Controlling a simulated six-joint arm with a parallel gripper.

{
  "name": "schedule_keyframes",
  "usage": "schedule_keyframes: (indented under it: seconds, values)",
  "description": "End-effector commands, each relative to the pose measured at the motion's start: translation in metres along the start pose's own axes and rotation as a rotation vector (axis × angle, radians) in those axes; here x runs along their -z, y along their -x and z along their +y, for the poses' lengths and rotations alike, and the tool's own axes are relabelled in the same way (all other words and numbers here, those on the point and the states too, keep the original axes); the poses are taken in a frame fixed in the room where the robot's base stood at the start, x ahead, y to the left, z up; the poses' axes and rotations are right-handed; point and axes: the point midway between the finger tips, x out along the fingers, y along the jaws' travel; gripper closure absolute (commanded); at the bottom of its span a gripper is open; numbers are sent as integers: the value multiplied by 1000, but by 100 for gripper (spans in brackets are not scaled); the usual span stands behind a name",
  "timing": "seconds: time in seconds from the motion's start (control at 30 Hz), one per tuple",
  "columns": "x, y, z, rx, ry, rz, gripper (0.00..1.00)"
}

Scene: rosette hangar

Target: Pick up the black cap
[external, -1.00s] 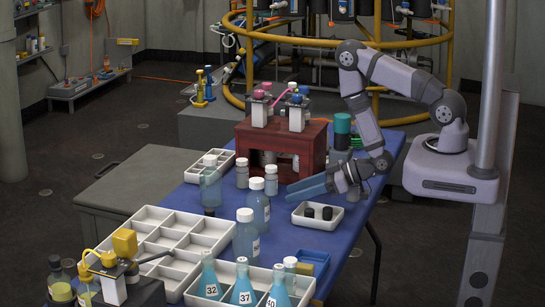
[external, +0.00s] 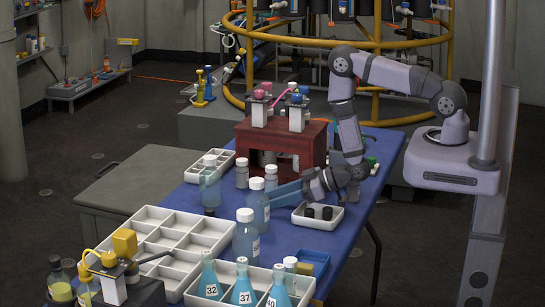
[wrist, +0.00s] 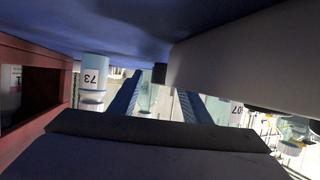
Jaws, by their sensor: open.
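A small black cap (external: 209,211) stands on the blue table at the foot of a tall clear bottle, left of my gripper. In the wrist view, which is upside down, a dark block that looks like this cap (wrist: 159,73) shows between the blue fingers. My gripper (external: 280,191) is low over the table, its long blue fingers pointing left, apart and empty. The fingertips are near the white-capped bottles and apart from the cap. Two more black caps, a left one (external: 309,212) and a right one (external: 327,213), sit in a small white tray (external: 318,226) below my wrist.
White-capped bottles (external: 256,207) and (external: 246,236) stand between my gripper and the cap's side of the table. A red-brown wooden stand (external: 255,145) is behind my gripper. A white compartment tray (external: 165,239) and a blue tray (external: 313,262) lie toward the front.

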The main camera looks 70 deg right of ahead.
Motion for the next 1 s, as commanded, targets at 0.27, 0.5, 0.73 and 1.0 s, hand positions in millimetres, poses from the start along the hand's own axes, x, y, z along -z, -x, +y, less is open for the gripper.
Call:
schedule_keyframes:
  seconds: [0.27, 0.5, 0.73, 1.0]
  values:
    - [-1, -4, 0, 0, 0, -1, 56]
    - [0, -4, 0, 0, 0, -1, 100]
    - [0, -3, 0, 0, 0, 0, 100]
    - [6, -2, 0, -1, 0, 1, 100]
